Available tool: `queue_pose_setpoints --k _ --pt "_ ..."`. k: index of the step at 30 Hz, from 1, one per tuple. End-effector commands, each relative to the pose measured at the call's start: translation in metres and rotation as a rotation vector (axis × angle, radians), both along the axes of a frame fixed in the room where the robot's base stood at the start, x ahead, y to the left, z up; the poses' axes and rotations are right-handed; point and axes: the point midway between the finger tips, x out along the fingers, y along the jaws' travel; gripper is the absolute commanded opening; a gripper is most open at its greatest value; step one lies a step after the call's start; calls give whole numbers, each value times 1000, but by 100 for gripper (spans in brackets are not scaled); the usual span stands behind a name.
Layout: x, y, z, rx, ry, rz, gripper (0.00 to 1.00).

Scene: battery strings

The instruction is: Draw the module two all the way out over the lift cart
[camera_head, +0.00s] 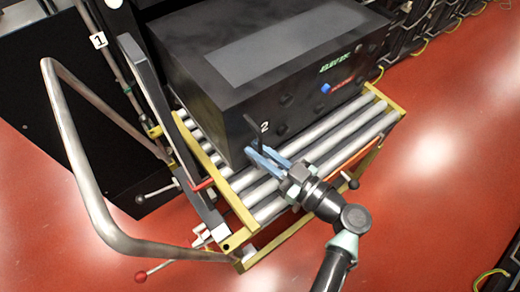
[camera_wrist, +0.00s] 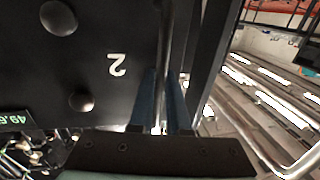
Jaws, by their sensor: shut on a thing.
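Module two (camera_head: 190,75) is a large black box with a grey top panel, resting on the silver rollers of the yellow-framed lift cart (camera_head: 345,144). Its front face, with a white "2", shows in the wrist view (camera_wrist: 60,65). My gripper (camera_head: 263,157) is shut on the module's upright front handle (camera_head: 254,130). In the wrist view the blue fingers (camera_wrist: 163,88) sit on either side of the handle bar (camera_wrist: 165,45). The module's far end runs toward the rack, and whether any of it is still inside cannot be told.
A grey tubular handrail (camera_head: 80,155) and levers with red and black knobs flank the cart's left side. Battery racks with yellow-green cables line the back right. Red floor (camera_head: 450,110) is clear at right.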

Motion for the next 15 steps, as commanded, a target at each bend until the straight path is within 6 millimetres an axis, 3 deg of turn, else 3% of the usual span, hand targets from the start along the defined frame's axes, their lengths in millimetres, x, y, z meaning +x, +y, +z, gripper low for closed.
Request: queue_pose_setpoints --k 15 --pt "-8 -7 -4 -1 -1 -4 0"
